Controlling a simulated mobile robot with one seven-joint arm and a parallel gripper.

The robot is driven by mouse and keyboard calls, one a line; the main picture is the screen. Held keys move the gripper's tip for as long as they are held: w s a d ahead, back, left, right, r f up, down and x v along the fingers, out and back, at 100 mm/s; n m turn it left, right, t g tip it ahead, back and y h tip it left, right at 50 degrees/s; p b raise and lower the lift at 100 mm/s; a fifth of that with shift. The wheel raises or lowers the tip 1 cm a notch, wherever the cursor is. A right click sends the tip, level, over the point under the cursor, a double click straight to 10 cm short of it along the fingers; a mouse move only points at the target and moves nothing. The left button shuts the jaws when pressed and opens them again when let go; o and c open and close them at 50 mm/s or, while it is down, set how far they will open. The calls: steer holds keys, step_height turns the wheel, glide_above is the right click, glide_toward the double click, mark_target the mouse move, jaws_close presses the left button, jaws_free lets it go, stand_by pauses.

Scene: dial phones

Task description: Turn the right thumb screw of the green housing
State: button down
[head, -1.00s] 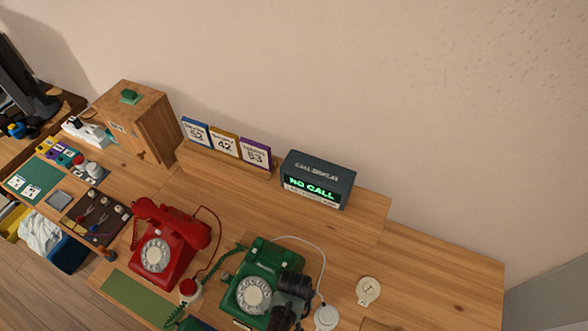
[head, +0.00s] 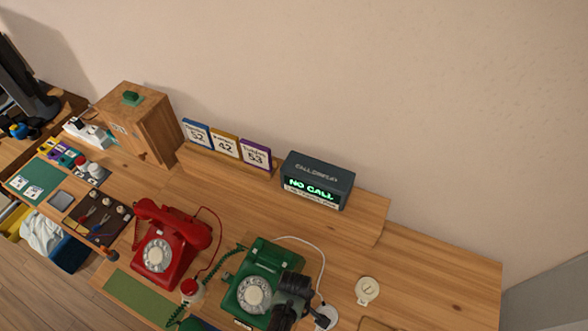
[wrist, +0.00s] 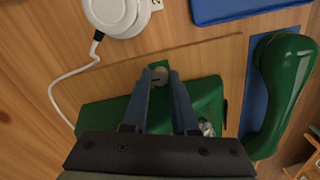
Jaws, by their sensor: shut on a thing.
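The green dial phone (head: 271,258) stands on the desk, its green housing also showing in the wrist view (wrist: 95,116). My gripper (wrist: 160,78) is at one side of the housing, its two fingers shut on a small round metal thumb screw (wrist: 160,72). A second small metal part (wrist: 207,128) shows beside the right finger. In the head view, my gripper (head: 283,312) covers the right side of the green phone, and the held screw is hidden there. The green handset (wrist: 283,90) lies off the housing on a blue mat (wrist: 253,90).
A red dial phone (head: 164,243) stands left of the green one. A white round device (wrist: 117,12) with a white cable is close to my gripper. The call display (head: 318,181) reads "NO CALL" on the shelf behind. Desk at the right is mostly clear.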

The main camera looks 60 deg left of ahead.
stand_by(0.3)
steer(key=c, duration=0.7)
jaws_free()
step_height(320, 180, up, 13)
steer(key=shift+p, duration=0.3)
stand_by(0.3)
